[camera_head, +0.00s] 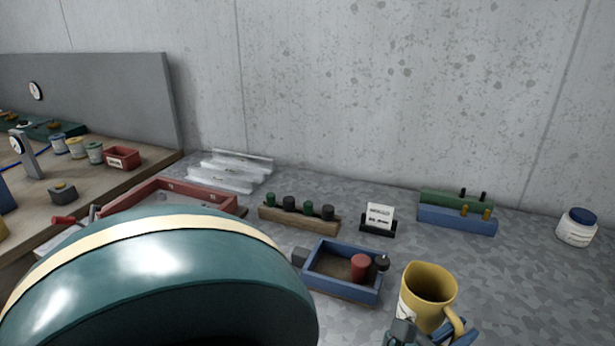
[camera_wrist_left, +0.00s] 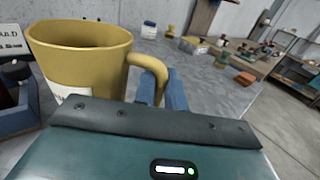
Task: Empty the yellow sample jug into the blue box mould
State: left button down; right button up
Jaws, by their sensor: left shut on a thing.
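The yellow sample jug (camera_head: 428,292) is at the lower right of the head view, mouth up and roughly upright, with a white label on its side. It also shows large in the left wrist view (camera_wrist_left: 85,62). My left gripper (camera_wrist_left: 172,92) is shut on its handle, with blue fingers at the handle's sides. What is in the jug is too dark to tell. The blue box mould (camera_head: 318,284) sits on the bench just left of the jug. A red cylinder (camera_head: 360,268) and a dark knob (camera_head: 381,262) stand at its right end. My right gripper is not in view.
Behind the mould are a wooden rack with dark-topped pegs (camera_head: 300,216), a small sign (camera_head: 379,217) and a green and blue block (camera_head: 457,214). A red-walled tray (camera_head: 190,191) lies left. A white jar (camera_head: 577,228) stands far right. Bench between block and jar is clear.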

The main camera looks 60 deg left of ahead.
aim_at(325, 270)
jog(key=k+l+u, duration=0.6)
jog(key=k+u, duration=0.25)
jog(key=k, duration=0.2)
